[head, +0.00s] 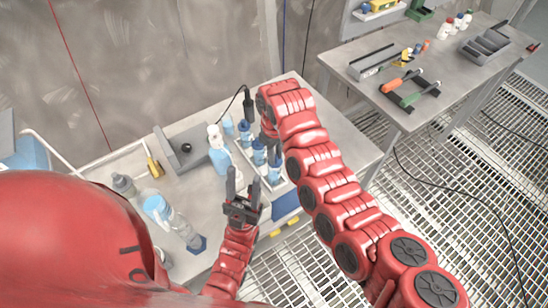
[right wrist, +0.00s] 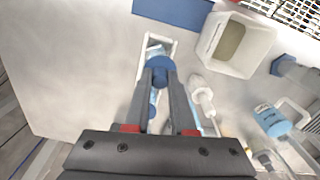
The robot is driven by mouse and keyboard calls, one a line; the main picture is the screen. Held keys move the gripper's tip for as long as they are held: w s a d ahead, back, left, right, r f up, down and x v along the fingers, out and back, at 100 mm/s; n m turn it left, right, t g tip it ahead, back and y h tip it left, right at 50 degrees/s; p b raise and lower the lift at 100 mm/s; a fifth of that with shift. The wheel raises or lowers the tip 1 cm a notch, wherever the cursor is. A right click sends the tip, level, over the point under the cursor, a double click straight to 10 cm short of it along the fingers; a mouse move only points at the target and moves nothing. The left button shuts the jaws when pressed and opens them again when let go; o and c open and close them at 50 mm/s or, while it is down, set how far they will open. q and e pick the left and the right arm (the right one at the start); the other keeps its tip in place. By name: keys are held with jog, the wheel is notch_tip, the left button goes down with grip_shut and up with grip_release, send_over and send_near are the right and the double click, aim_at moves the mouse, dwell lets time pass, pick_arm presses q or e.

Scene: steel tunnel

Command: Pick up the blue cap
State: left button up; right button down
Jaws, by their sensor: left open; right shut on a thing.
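In the right wrist view a blue cap (right wrist: 160,63) is between the fingertips of my right gripper (right wrist: 160,72), which is shut on it. A blue part shows below it between the fingers; I cannot tell whether the cap is apart from a bottle. My left gripper (head: 243,190) is open and empty, in front of blue-capped bottles (head: 258,152) in a white rack on the table.
In the right wrist view a white open box (right wrist: 208,38) is near the gripper. A second table (head: 405,118) holds tools.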

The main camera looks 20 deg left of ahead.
jog(key=s+d+r+p, duration=0.1)
jog(key=s+d+p, duration=0.2)
jog(key=s+d, duration=0.6)
jog(key=shift+s+r+p, duration=0.3)
jog(key=shift+s, duration=1.15)
